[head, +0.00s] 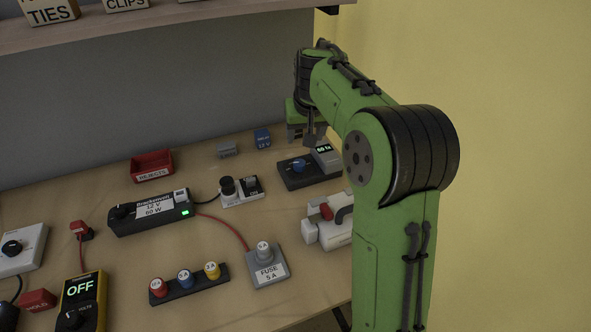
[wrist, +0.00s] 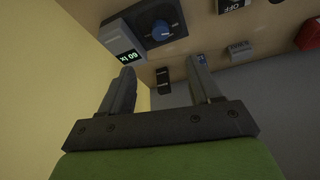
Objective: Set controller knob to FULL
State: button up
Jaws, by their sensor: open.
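The controller (head: 296,179) is a dark box with a blue knob (head: 298,165) and a grey display block (head: 326,156) on its right side. It lies toward the back right of the table. In the wrist view the controller (wrist: 178,14) shows at the top with its blue knob (wrist: 161,31), and the lit display (wrist: 127,55) appears to show 60. My gripper (head: 309,138) is above and behind the controller in the head view, partly hidden by my arm. In the wrist view my gripper (wrist: 162,70) is open and empty, its fingers apart from the knob.
A black power supply (head: 150,212), a small switch unit (head: 241,190), a fuse block (head: 266,268) and a white device (head: 330,230) stand nearby. A red rejects bin (head: 152,165) and small blocks (head: 262,138) are at the back. A shelf (head: 180,27) overhangs the upper left.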

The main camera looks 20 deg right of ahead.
aim_at(300, 163)
jog(key=b+x, duration=0.2)
jog(key=x, duration=1.3)
jog(key=shift+w+b, duration=0.1)
jog(key=shift+b, duration=0.3)
jog(key=c, duration=1)
jog(key=shift+c, duration=0.2)
